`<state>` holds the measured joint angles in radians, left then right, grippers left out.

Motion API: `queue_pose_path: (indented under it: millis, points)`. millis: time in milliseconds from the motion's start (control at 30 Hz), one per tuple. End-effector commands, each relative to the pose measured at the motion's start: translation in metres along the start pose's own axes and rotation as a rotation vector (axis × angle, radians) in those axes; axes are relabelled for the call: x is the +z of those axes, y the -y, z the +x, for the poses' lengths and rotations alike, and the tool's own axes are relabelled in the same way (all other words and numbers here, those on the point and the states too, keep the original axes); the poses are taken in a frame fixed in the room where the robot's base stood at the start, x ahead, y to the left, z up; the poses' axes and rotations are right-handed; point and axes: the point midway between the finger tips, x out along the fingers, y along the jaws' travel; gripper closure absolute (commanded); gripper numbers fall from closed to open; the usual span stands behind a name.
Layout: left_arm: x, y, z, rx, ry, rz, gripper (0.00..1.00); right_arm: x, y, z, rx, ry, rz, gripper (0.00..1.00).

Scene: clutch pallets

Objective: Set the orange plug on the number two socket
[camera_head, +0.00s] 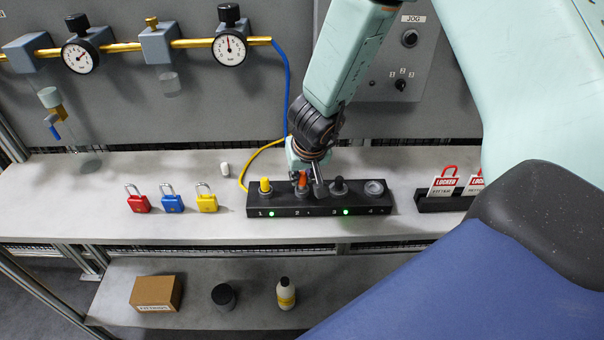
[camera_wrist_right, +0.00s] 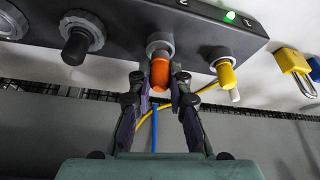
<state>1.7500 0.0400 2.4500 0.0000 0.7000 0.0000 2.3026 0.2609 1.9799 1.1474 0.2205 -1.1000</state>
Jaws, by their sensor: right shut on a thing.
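The black socket strip (camera_head: 262,212) lies on the bench and carries numbers one to four. The orange plug (camera_head: 302,180) stands at the number two socket (camera_head: 303,192). In the right wrist view the orange plug (camera_wrist_right: 160,73) lines up with the grey socket ring (camera_wrist_right: 160,46); I cannot tell how deep it sits. My right gripper (camera_head: 309,183) reaches down to it, and its fingers (camera_wrist_right: 160,82) are closed on the plug's two sides. A yellow plug (camera_head: 265,185) is in socket one and a black plug (camera_head: 338,185) in socket three. My left gripper is out of view.
Red (camera_head: 137,203), blue (camera_head: 171,203) and yellow (camera_head: 207,203) padlocks stand left of the strip. Socket four (camera_head: 375,188) holds no plug. Green lights show beside one and three.

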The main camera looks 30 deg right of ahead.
Motion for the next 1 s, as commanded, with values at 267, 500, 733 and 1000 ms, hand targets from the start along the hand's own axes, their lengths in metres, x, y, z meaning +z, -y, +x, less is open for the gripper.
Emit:
queue_pose_path:
  millis: [267, 500, 733, 1000]
  points:
    - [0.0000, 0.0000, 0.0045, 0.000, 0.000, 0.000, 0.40, 0.0020, 0.0000, 0.0052, 0.000, 0.000, -0.001, 1.00]
    - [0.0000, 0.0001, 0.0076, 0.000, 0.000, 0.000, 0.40, 0.0036, 0.0000, 0.0089, 0.000, 0.000, -0.002, 1.00]
    - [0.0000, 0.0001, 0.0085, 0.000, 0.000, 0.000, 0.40, 0.0041, 0.0000, 0.0102, 0.000, 0.000, -0.001, 0.74]
    - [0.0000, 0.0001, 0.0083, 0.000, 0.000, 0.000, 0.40, 0.0042, 0.0000, 0.0099, 0.000, 0.000, -0.001, 0.73]
